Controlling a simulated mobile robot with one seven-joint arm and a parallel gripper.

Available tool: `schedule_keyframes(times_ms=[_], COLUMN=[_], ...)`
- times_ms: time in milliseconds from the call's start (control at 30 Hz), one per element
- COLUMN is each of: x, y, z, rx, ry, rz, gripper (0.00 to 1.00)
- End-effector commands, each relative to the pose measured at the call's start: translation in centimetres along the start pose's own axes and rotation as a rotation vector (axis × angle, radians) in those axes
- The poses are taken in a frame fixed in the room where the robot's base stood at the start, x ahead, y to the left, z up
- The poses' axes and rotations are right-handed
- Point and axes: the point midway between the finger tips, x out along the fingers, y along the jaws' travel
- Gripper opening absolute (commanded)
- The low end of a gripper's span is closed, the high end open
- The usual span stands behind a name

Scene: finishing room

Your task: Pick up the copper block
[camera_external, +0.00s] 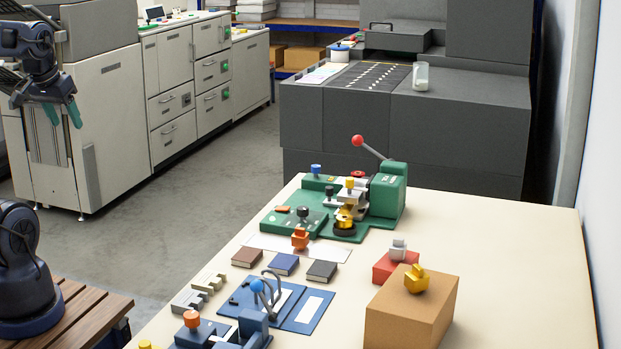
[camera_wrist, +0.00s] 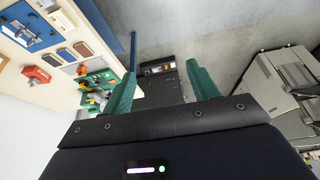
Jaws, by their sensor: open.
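A copper-orange block (camera_external: 300,240) with a stepped top stands upright on the pale table (camera_external: 520,250), just behind the row of small books and in front of the green machine. What looks like the same block (camera_wrist: 82,70) is small at the left in the wrist view. My gripper (camera_external: 62,113) is at the upper left, far from the table and over the floor side. Its two teal fingers are spread apart and empty, and they also show in the wrist view (camera_wrist: 161,70).
A green lever machine (camera_external: 388,196) stands behind the block. Blue fixtures (camera_external: 310,308) occupy the front. The table's right side is clear.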

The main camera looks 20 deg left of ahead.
Motion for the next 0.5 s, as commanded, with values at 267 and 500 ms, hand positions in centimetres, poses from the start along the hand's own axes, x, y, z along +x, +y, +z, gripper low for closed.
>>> schedule_keyframes(times_ms=[267, 500], x=[1.8, 4.5], y=[2.8, 6.5], z=[-5.0, -9.8], rx=[0.183, 0.382], ry=[-0.035, -0.063], rz=[0.012, 0.038], gripper=[0.59, 0.59])
